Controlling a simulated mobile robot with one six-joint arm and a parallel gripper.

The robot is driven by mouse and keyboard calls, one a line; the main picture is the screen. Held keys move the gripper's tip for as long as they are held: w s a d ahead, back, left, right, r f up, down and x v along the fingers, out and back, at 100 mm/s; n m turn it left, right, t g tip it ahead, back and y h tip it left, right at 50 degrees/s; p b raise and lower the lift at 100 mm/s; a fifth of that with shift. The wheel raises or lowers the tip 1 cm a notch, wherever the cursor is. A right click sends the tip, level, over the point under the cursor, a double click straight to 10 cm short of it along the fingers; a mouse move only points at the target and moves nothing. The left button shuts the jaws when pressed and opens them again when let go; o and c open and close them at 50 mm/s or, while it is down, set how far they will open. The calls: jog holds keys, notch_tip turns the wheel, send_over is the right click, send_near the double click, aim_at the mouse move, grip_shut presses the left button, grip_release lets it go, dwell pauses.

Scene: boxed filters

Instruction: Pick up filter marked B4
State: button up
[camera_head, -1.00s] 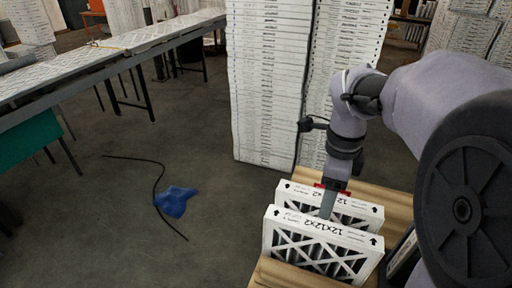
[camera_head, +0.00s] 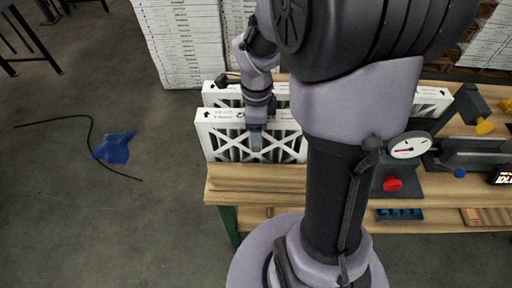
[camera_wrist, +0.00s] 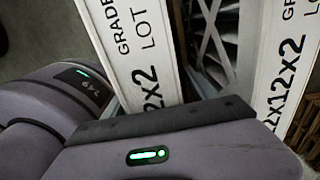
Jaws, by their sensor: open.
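Two white-framed filters with dark criss-cross faces stand upright on the wooden bench. The near filter (camera_head: 222,140) and the far filter (camera_head: 216,92) are parallel with a gap between them; my arm hides their right parts. In the wrist view, the top edge of the left filter (camera_wrist: 128,45) reads "GRADE", "LOT" and "2x2", and the right filter's edge (camera_wrist: 286,75) reads "2x12x2". I cannot read a B4 mark on any filter. My gripper (camera_head: 255,143) points down and overlaps the near filter's face in the head view. It is open; I see nothing held in it.
Another white filter edge (camera_head: 432,98) shows right of my arm. A gauge (camera_head: 410,146), a red knob (camera_head: 392,184) and a dark vise-like device (camera_head: 475,155) are at the bench's right. Tall filter stacks (camera_head: 180,45) stand behind. A blue cloth (camera_head: 114,147) lies on the floor.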

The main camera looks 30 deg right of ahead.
grip_shut()
